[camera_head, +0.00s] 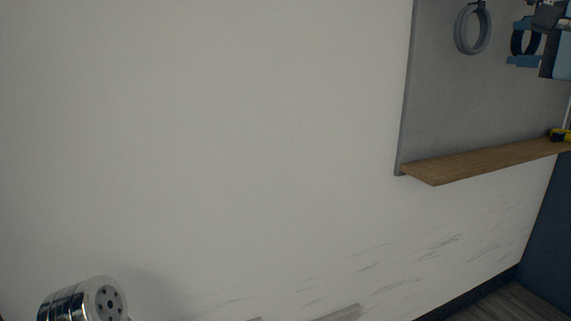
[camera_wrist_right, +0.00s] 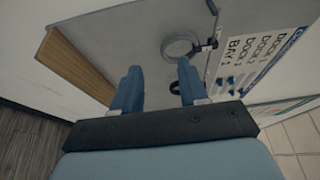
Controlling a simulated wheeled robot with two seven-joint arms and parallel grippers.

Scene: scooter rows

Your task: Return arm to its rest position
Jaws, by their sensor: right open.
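My right gripper (camera_head: 513,42) is at the upper right of the head view, with its blue fingers apart and pointing left. In the right wrist view my right gripper (camera_wrist_right: 158,66) is open, with nothing gripped. A dark ring (camera_head: 517,40) shows between the fingers in the head view, in front of the grey board. Part of it also shows by the right-hand finger in the wrist view. I cannot tell how far it is from the fingers. My left gripper is not in view.
A grey ring (camera_head: 461,30) hangs on the grey board (camera_head: 450,100), left of the gripper. The white wall (camera_head: 220,130) is bare. A lettered sign (camera_wrist_right: 262,62) shows in the wrist view.

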